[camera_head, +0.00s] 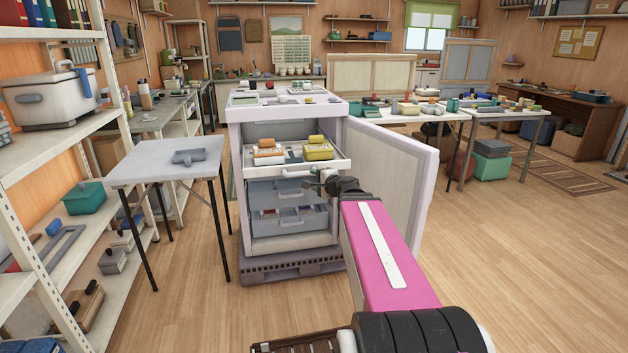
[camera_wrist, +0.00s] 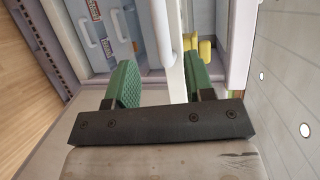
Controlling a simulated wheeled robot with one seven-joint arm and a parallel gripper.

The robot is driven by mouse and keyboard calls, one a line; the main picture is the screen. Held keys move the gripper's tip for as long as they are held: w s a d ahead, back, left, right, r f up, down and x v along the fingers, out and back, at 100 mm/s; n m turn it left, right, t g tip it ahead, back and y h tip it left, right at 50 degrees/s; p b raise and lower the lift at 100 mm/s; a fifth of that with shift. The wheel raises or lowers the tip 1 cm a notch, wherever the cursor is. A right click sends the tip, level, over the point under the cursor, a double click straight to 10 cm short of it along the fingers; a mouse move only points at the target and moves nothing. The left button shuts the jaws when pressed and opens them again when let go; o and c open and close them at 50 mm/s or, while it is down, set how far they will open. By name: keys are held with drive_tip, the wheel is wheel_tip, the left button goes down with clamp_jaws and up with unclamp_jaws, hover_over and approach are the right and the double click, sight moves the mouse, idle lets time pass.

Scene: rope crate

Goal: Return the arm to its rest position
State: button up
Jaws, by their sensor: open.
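My arm reaches from the bottom of the head view to a white cabinet (camera_head: 235,200). My gripper (camera_head: 318,180) is at the right front of the pulled-out top drawer (camera_head: 340,166), close to its light handle (camera_head: 297,173). In the wrist view my gripper (camera_wrist: 160,80) has its two green fingers spread apart. The drawer's pale front edge (camera_wrist: 172,70) shows between them. I cannot tell whether a finger touches it. Nothing is seen held.
The cabinet door (camera_head: 405,185) stands open to the right of my arm. Lower drawers (camera_head: 285,220) are below the open one. Floor (camera_head: 520,260) at the right is clear.

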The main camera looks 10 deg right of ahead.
drive_tip(key=s+a+f+n+g+h, duration=0.1)
drive_tip(key=s+a+f+n+g, duration=0.1)
drive_tip(key=s+f+n+g, duration=0.35)
drive_tip(key=s+a+f+n+g, duration=0.2)
drive_tip(key=a+f, duration=0.1)
drive_tip(key=f, duration=0.5)
drive_tip(key=s+a+f+n+g+h, duration=0.1)
drive_tip(key=s+a+f+n+g, duration=0.1)
drive_tip(key=s+f+n+g, duration=0.35)
drive_tip(key=s+d+f+n+g+h, duration=0.1)
drive_tip(key=s+d+f+h, duration=0.2)
drive_tip(key=s+f+h, duration=0.1)
wheel_tip(320, 180, down, 2)
drive_tip(key=shift+s+f+g, duration=0.2)
drive_tip(key=shift+s+g, duration=0.2)
drive_tip(key=shift+s, duration=0.2)
